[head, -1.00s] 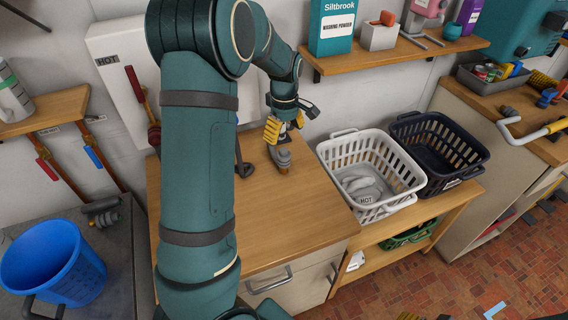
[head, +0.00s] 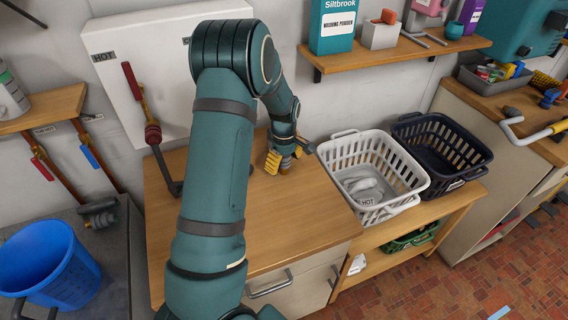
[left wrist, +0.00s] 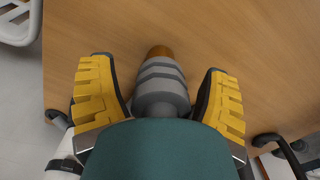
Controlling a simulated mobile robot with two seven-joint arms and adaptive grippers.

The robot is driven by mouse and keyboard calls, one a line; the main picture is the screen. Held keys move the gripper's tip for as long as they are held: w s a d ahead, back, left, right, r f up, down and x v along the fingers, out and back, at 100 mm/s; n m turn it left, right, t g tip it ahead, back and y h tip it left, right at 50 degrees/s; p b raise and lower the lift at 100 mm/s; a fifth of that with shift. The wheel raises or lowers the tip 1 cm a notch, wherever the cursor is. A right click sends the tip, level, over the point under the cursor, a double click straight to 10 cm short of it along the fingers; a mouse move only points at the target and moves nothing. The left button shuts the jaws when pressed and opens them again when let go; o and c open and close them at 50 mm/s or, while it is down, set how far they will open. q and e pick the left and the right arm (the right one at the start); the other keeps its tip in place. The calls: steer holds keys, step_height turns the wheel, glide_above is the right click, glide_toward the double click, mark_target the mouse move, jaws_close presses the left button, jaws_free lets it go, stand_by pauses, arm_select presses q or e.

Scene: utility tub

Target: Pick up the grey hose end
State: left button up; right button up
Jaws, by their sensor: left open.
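The grey hose end (left wrist: 162,88) with a brown tip lies between the yellow-padded fingers of my left gripper (left wrist: 160,98) in the left wrist view. Gaps show between it and both fingers. My left gripper is open around it. In the head view, the hose end (head: 286,163) is on the wooden worktop (head: 300,210), mostly covered by my left gripper (head: 286,161) reaching down from above. My right gripper is not in view.
A white basket (head: 335,160) marked HOT stands right of the worktop, with a dark basket (head: 455,178) beyond. A red-handled pipe (head: 152,135) rises behind my left arm. A blue bucket (head: 40,270) stands at the left. The worktop's front is clear.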

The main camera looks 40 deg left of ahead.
arm_select(q)
steer(key=shift+f, duration=0.3)
steer(key=shift+r, duration=0.1)
steer(key=c, duration=1.2)
